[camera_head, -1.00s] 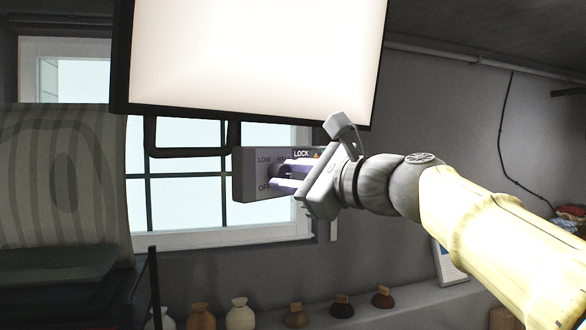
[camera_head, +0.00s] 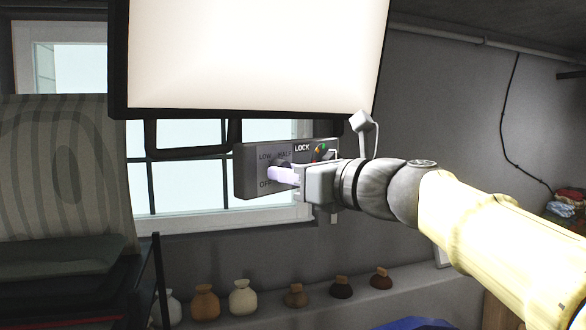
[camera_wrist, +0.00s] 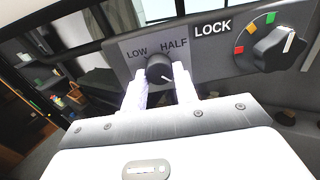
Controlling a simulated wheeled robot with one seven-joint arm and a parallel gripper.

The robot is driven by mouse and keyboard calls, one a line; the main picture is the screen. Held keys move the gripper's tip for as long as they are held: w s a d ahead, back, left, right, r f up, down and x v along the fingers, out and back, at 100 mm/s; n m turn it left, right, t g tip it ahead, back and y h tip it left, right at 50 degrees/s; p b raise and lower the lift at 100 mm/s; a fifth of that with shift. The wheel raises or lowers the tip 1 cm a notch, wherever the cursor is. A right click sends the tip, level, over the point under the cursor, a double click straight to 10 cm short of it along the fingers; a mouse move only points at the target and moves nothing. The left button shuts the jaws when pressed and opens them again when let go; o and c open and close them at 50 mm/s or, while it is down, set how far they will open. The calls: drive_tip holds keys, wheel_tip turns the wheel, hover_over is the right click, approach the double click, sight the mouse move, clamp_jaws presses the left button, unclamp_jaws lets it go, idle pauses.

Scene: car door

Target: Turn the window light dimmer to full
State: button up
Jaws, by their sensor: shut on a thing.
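The dimmer panel (camera_head: 248,175) is a grey plate under the big lit screen, marked LOW, HALF and OFF. Its dark round dimmer knob (camera_wrist: 159,68) sits below and between LOW and HALF in the wrist view, with a pale line on its lower right face. My gripper (camera_head: 280,173) reaches in from the right and is shut on this knob. In the wrist view its two pale fingers (camera_wrist: 158,80) stand on either side of the knob. The panel's lower part, with any full mark, is hidden behind my gripper.
A second dark knob (camera_wrist: 279,47) labelled LOCK, with red, orange and green marks, sits just right on the same panel. The lit screen (camera_head: 250,55) hangs directly above. Several small pots (camera_head: 243,298) stand on a ledge below. Striped cloth (camera_head: 60,170) is at left.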

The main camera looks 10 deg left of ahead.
drive_tip(key=shift+f, duration=0.15)
drive_tip(key=o, duration=1)
drive_tip(key=shift+w, duration=0.1)
drive_tip(key=shift+d, duration=0.15)
drive_tip(key=b+v, duration=0.6)
drive_tip(key=v, duration=1.1)
drive_tip(key=shift+s, duration=0.2)
